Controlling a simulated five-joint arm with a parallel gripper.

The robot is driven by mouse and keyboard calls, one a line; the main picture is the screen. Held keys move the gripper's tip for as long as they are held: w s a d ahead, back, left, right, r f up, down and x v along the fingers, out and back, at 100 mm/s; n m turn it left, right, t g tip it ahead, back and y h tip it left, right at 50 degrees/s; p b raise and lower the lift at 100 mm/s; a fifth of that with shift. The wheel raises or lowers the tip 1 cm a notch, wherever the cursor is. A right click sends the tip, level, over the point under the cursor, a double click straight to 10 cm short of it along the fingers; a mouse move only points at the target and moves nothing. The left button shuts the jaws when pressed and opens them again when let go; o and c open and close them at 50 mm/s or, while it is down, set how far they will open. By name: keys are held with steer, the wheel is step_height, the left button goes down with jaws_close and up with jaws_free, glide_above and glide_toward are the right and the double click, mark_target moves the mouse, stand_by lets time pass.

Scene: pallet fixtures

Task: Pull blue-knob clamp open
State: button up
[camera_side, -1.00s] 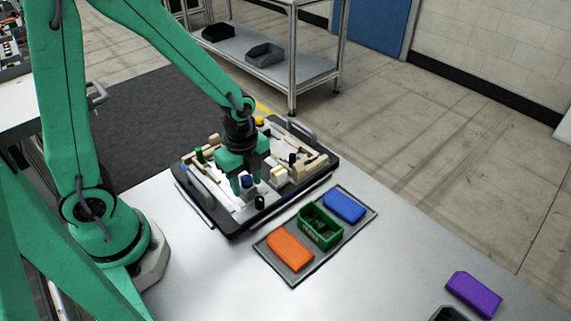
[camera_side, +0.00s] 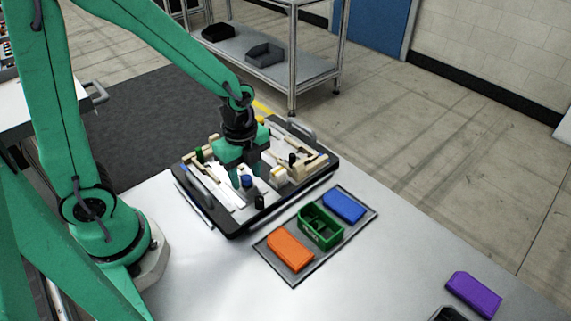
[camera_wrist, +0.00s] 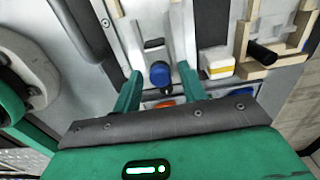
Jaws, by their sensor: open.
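The pallet fixture (camera_side: 243,226) is a dark-edged tray with pale fittings on the table. The blue-knob clamp (camera_side: 246,181) stands near its front middle, its round blue knob on top. In the wrist view the blue knob (camera_wrist: 159,75) appears between my two green fingers, with clear space at both sides. My gripper (camera_side: 243,172) is open and empty, behind and partly above the knob in the side view. The wrist view also shows my gripper (camera_wrist: 160,72) with fingers spread apart. Whether the fingers are level with the knob or above it, I cannot tell.
In front lies a grey tray (camera_side: 296,279) with an orange block (camera_side: 290,249), a green crate (camera_side: 320,227) and a blue block (camera_side: 344,206).

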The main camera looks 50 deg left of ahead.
steer(key=shift+r, duration=2.85)
